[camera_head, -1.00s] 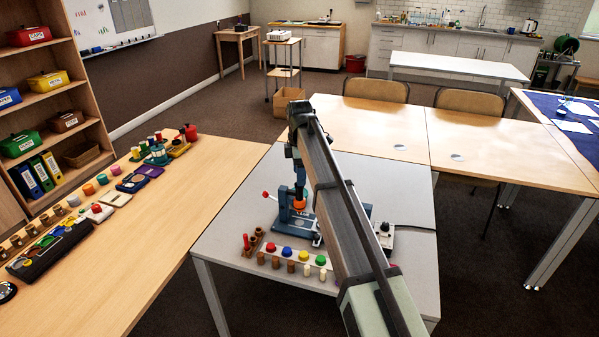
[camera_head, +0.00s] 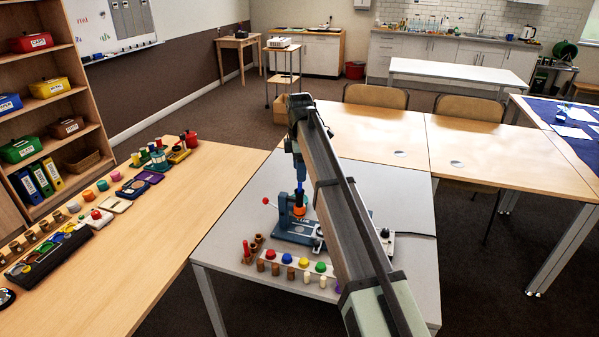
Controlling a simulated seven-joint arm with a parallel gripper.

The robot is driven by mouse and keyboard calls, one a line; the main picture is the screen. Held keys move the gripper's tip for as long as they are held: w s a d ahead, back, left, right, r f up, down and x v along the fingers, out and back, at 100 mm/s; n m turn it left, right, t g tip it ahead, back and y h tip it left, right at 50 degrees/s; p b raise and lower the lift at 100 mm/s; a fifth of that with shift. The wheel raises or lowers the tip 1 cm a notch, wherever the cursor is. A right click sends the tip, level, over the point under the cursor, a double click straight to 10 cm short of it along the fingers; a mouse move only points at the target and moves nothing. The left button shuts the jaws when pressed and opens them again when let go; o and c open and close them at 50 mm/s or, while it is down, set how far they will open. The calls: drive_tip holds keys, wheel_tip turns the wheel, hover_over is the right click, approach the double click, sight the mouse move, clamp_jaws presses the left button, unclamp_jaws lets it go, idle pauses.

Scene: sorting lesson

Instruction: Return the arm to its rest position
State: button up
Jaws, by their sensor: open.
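My arm reaches from the bottom right up over the grey table (camera_head: 226,251), and its last part hangs down near the blue press (camera_head: 292,233). My gripper (camera_head: 301,188) is at the lower end, small and partly lost against the press; its jaws are open, and I see nothing carried. An orange part (camera_head: 300,212) shows just below it, within the press outline. I cannot tell whether the gripper touches the press. The press has a lever with a red knob (camera_head: 265,201). My arm hides part of the table to its right.
A board with red, blue, yellow and green caps (camera_head: 288,259) and several small pegs lies in front of the press. A dark-topped device (camera_head: 385,233) stands right of my arm. The wooden table (camera_head: 170,240) at left holds many small items.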

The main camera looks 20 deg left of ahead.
drive_tip(key=shift+r, duration=1.45)
